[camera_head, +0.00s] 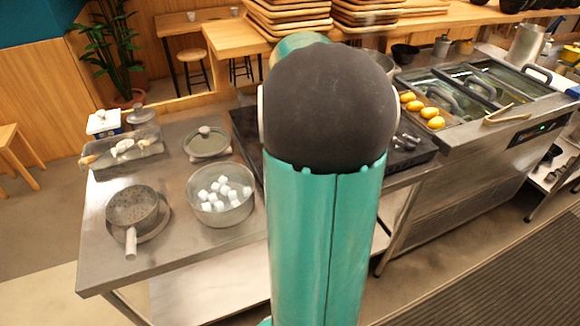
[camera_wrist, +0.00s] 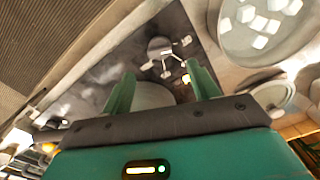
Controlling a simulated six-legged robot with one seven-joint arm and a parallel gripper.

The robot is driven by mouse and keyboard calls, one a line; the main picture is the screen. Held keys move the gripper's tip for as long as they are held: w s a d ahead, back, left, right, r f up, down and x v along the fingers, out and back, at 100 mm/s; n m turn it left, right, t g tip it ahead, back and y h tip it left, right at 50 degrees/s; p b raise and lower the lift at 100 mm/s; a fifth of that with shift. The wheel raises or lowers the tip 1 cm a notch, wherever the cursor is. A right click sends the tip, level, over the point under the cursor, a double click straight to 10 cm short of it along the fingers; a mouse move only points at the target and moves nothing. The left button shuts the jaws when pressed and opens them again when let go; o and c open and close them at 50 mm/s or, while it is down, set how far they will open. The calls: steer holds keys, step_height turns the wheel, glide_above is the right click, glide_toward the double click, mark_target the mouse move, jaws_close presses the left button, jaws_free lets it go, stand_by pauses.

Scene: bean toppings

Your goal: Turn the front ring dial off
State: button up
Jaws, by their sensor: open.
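The dark stove top (camera_head: 245,135) sits in the steel counter, and my arm hides its middle in the head view. Small dark and silvery parts (camera_head: 405,141) show on its right side; I cannot tell whether any is a dial. In the wrist view a burner with metal prongs (camera_wrist: 165,55) lies on the dark panel ahead of my fingers. The front ring dial cannot be made out. My gripper (camera_wrist: 157,75) is open; a pale grey round shape (camera_wrist: 152,95) shows between its fingers, nothing clearly held.
A steel pot with white cubes (camera_head: 219,195) stands left of my arm, also in the wrist view (camera_wrist: 262,28). A saucepan (camera_head: 133,208), a lidded pot (camera_head: 207,143) and a tray (camera_head: 125,152) share that counter. Yellow-orange items (camera_head: 432,117) lie at right.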

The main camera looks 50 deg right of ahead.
step_height(320, 180, up, 7)
steer(key=shift+a, duration=0.1)
stand_by(0.7)
steer(key=w+a+r+n+t+h, duration=0.1)
steer(key=w+a+n, duration=0.1)
steer(key=a, duration=0.4)
steer(key=w+a+r+n, duration=0.1)
steer(key=a+r, duration=0.1)
steer(key=a, duration=0.4)
steer(key=s+a+f+n+t, duration=0.1)
steer(key=s+a+n+t, duration=0.1)
steer(key=a, duration=1)
steer(key=s+a+f+n+t+y, duration=0.1)
steer(key=s+a+n, duration=0.3)
steer(key=a, duration=0.8)
steer(key=shift+n+t, duration=0.7)
steer(key=shift+t, duration=0.1)
steer(key=c, duration=0.5)
steer(key=shift+d, duration=0.15)
steer(key=shift+d, duration=0.1)
